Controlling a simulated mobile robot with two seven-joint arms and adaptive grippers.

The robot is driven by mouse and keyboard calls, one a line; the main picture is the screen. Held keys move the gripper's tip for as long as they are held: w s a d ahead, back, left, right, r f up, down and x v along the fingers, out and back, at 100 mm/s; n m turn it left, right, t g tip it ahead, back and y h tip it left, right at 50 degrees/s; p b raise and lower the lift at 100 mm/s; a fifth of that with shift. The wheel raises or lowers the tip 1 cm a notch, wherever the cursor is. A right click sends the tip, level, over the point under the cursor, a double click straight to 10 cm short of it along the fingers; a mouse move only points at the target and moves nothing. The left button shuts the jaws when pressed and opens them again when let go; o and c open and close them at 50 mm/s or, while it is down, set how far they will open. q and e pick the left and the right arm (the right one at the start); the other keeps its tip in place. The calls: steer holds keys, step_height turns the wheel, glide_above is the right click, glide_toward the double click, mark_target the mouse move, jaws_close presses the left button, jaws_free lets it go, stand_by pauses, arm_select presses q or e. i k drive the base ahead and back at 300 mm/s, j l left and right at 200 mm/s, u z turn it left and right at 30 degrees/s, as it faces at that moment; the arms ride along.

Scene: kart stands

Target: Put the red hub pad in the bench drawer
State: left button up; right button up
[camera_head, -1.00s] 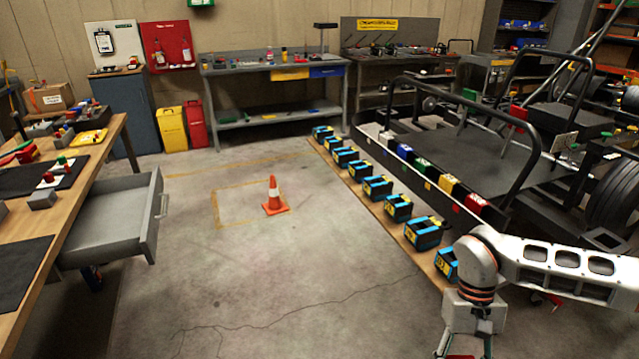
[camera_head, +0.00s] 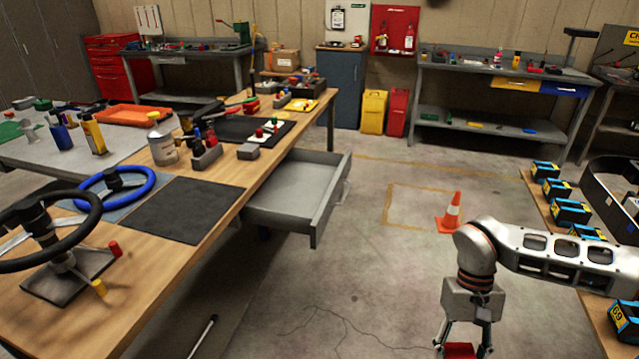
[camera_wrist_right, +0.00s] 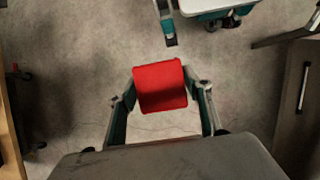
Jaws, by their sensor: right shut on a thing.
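My right gripper (camera_head: 462,345) is low at the bottom right of the head view, shut on the red hub pad (camera_head: 459,351). In the right wrist view the red hub pad (camera_wrist_right: 160,86) sits between the two fingers of the right gripper (camera_wrist_right: 162,92), above the concrete floor. The bench drawer (camera_head: 300,190) is grey, pulled out from the wooden bench and looks empty inside. The gripper with the pad is to the right of the drawer and apart from it. My left gripper is not in the head view.
The wooden bench (camera_head: 225,205) carries steering wheels, dark mats (camera_head: 177,209), bottles and small parts. An orange cone (camera_head: 450,214) stands on the floor right of the drawer. Blue-black boxes (camera_head: 572,212) line a board at the right. Floor between drawer and arm is clear.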

mark_target(298, 190)
steer(key=i+l+u, duration=0.2)
steer(key=u, duration=0.2)
steer(key=i+l+u, duration=0.3)
steer(key=u, duration=0.15)
steer(key=i+l+u, duration=0.15)
steer(key=l+u, duration=0.15)
steer(key=l, duration=0.25)
steer(key=i+l+u, duration=0.15)
steer(key=l, duration=0.15)
